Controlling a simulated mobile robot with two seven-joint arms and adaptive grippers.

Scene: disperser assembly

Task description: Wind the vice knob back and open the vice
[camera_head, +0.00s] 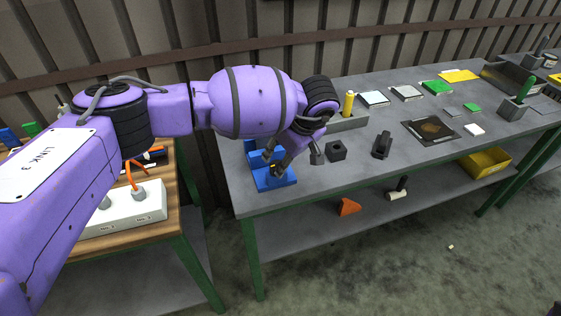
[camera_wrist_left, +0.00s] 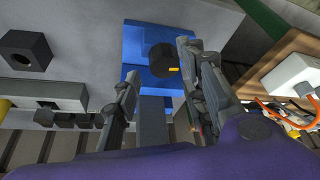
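The blue vice (camera_head: 266,183) sits near the left end of the grey table, partly covered by my left arm and gripper. In the left wrist view, the vice (camera_wrist_left: 138,48) has a round dark knob (camera_wrist_left: 162,61) with a small yellow mark on it. My left gripper (camera_head: 274,164) points down at the vice. In the left wrist view my gripper (camera_wrist_left: 159,60) has its two fingers spread, with the knob showing between the tips. Clear gaps show on both sides of the knob, and I cannot tell the height gap. My right gripper is in neither view.
A black block with a hole (camera_head: 337,151) and a small black part (camera_head: 381,145) stand right of the vice. A grey holder (camera_head: 347,123) with a yellow-handled tool (camera_head: 348,103) is behind. A wooden bench with a white box (camera_head: 128,208) and orange cables is at left.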

